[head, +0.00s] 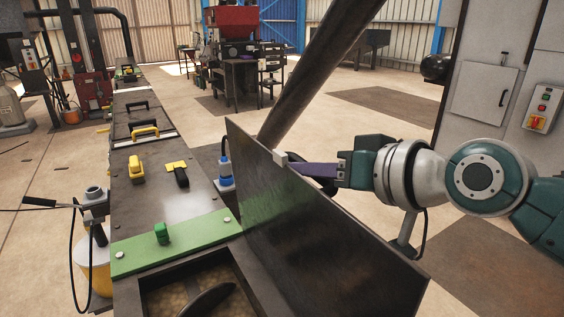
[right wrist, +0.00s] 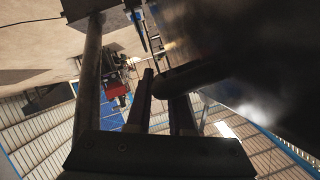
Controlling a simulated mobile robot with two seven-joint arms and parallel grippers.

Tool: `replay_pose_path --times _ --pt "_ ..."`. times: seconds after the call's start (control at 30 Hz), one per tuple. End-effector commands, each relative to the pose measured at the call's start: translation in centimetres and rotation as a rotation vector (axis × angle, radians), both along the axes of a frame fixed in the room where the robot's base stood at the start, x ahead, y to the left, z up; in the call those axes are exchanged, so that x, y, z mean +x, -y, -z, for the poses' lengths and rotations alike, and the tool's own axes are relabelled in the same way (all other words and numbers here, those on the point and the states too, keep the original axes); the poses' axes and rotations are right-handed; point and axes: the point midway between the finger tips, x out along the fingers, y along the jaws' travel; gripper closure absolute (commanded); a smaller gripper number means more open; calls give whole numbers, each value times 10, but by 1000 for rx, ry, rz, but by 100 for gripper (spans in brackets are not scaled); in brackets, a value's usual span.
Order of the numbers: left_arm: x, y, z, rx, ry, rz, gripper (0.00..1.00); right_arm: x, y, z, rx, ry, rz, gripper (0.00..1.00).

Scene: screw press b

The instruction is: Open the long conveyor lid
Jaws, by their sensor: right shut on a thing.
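The long conveyor lid (head: 310,235) is a dark metal panel. In the head view it stands raised and steeply tilted along the right side of the conveyor (head: 125,195). An opening (head: 190,290) with pale grainy material and a dark curved part shows beside it. My right gripper (head: 291,163) reaches in from the right and is shut on the lid at its upper edge. The exact grip is partly hidden behind the panel. In the right wrist view a dark rounded shape lies by the fingers (right wrist: 160,105), and the dark lid (right wrist: 245,65) fills the right. My left gripper is not in view.
A green crossbar (head: 175,243) with a green knob crosses the conveyor, with yellow and black handles beyond. A thick dark post (head: 315,70) slants behind the lid. A grey cabinet (head: 490,90) stands at right. Floor right of the lid looks open.

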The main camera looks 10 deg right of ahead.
Motion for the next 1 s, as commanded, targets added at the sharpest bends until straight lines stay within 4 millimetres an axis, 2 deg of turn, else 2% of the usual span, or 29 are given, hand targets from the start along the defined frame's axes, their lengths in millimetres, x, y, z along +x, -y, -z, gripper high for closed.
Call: replay_pose_path --times 0.07,0.1,0.33,0.67,0.77,1.0 --pt "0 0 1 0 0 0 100 -1 2 5 -9 -10 1 100" --pt "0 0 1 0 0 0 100 -1 2 6 -9 -11 1 76" --pt "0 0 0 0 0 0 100 -1 1 4 -5 -8 0 50" --pt "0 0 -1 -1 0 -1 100 -4 2 1 -3 -5 -1 50" --pt "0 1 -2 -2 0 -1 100 -12 8 -3 -4 -5 0 50" --pt "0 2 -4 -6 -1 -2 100 -46 28 -17 -7 -7 -1 50"
